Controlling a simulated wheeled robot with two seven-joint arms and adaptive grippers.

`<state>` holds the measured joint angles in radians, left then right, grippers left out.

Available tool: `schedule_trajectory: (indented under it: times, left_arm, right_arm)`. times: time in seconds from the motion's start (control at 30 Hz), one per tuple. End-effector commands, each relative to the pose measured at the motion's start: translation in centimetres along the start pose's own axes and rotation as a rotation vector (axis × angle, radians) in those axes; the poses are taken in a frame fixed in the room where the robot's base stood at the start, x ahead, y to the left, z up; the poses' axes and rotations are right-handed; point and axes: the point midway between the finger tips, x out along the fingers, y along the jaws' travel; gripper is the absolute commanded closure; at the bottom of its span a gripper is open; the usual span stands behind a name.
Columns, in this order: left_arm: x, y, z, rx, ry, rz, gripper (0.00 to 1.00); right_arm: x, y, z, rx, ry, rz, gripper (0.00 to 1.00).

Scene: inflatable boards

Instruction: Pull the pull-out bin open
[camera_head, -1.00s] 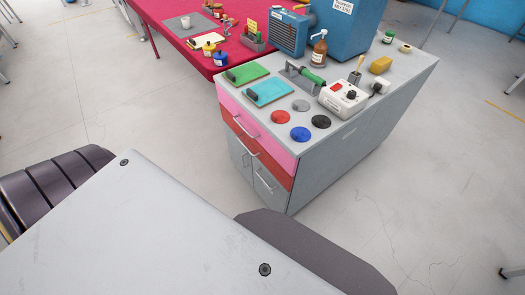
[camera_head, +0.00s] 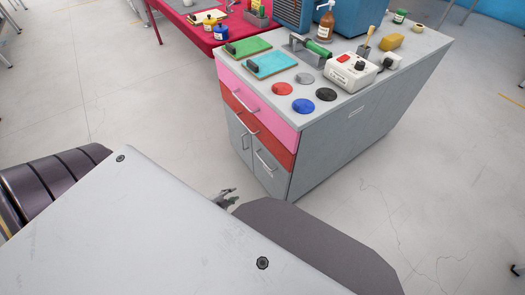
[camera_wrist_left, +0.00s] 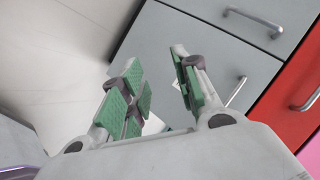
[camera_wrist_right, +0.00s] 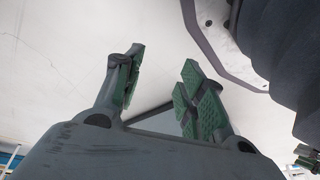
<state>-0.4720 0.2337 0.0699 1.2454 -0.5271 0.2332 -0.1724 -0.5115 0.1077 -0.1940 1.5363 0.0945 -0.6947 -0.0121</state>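Under the grey cabinet's (camera_head: 345,140) pink and red drawers are two grey fronts with bar handles, the left front (camera_head: 237,125) and the right front (camera_head: 272,182). Both look closed; I cannot tell for sure which is the pull-out bin. My left gripper (camera_head: 226,197) shows small in the head view, low in front of the cabinet. In the left wrist view my left gripper (camera_wrist_left: 155,68) is open and empty, with the nearer grey front (camera_wrist_left: 215,65) and its handle (camera_wrist_left: 237,92) just beyond and right of the fingers. My right gripper (camera_wrist_right: 160,62) is open and empty over bare floor.
The pink drawer (camera_head: 265,105) and red drawer (camera_head: 275,143) are closed. The cabinet top holds a power box (camera_head: 350,72), a brown bottle (camera_head: 325,25) and several coloured discs. A red table (camera_head: 230,35) stands behind left. Floor left of the cabinet is clear.

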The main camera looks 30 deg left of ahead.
Motion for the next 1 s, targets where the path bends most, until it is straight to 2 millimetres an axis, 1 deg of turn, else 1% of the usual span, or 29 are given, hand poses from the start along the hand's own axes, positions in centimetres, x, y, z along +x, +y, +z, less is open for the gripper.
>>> schedule_trajectory:
  times: [0.03, 0.17, 0.5, 0.73, 1.0]
  left_arm:
    - [0.4, -0.3, 0.0, 0.025, 0.019, -0.013, 0.69]
    - [0.9, -2.0, -0.7, 0.095, 0.07, -0.046, 0.69]
    - [1.4, -5.7, -2.9, 0.289, 0.197, -0.126, 0.69]
    - [1.3, -7.7, -4.5, 0.426, 0.278, -0.174, 0.69]
    - [0.9, -9.3, -6.5, 0.596, 0.37, -0.224, 0.69]
  right_arm:
    - [0.2, -0.2, -0.4, 0.001, 0.008, -0.005, 0.6]
    - [-0.3, -0.7, -1.7, 0.003, 0.027, -0.017, 0.6]
    - [-2.1, -2.0, -4.7, 0.004, 0.072, -0.049, 0.6]
    - [-3.8, -2.8, -6.3, 0.004, 0.103, -0.073, 0.6]
    - [-6.0, -3.7, -7.9, -0.001, 0.139, -0.1, 0.6]
